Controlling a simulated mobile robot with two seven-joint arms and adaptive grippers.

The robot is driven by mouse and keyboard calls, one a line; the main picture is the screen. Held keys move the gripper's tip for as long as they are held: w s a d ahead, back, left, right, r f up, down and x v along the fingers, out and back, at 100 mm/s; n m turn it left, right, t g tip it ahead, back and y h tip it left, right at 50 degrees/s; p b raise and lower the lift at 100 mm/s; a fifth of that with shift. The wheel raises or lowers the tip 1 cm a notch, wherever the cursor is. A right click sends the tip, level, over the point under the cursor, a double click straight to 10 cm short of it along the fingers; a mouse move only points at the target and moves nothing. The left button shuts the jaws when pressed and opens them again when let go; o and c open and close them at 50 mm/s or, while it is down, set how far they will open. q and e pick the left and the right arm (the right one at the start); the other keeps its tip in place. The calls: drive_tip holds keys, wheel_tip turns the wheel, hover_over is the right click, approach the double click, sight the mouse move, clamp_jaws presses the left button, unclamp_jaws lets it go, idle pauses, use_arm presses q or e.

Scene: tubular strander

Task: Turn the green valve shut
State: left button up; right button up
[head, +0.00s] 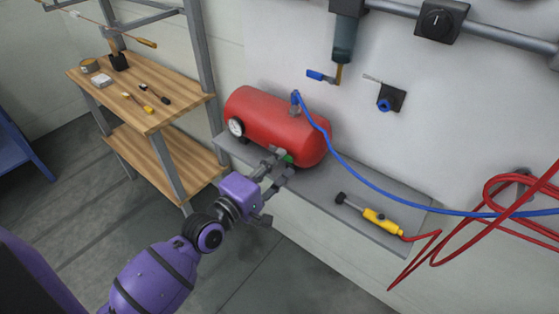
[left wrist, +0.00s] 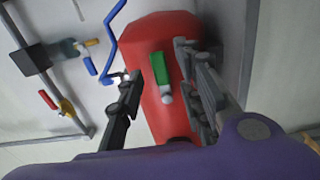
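The green valve (left wrist: 160,70) shows in the left wrist view as a green lever with a pale metal end, in front of the red tank (left wrist: 160,35). In the head view the green valve (head: 288,159) is a small green patch low on the front of the red tank (head: 268,118), partly hidden by my gripper. My left gripper (head: 278,160) is at the valve. In the left wrist view its two fingers (left wrist: 158,64) are apart, one on each side of the green lever, with visible gaps. I cannot tell how far the lever lies in depth. My right gripper is not in view.
The tank rests on a grey shelf (head: 346,184) with a yellow-handled tool (head: 378,218). A blue hose (head: 350,165) runs from the tank to the right, near a red coiled hose (head: 487,215). A wooden workbench (head: 150,92) with small tools stands left.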

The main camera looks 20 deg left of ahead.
use_arm(q)
drive_tip(key=shift+w+d, duration=0.25)
drive_tip(key=shift+w, duration=0.35)
clamp_jaws()
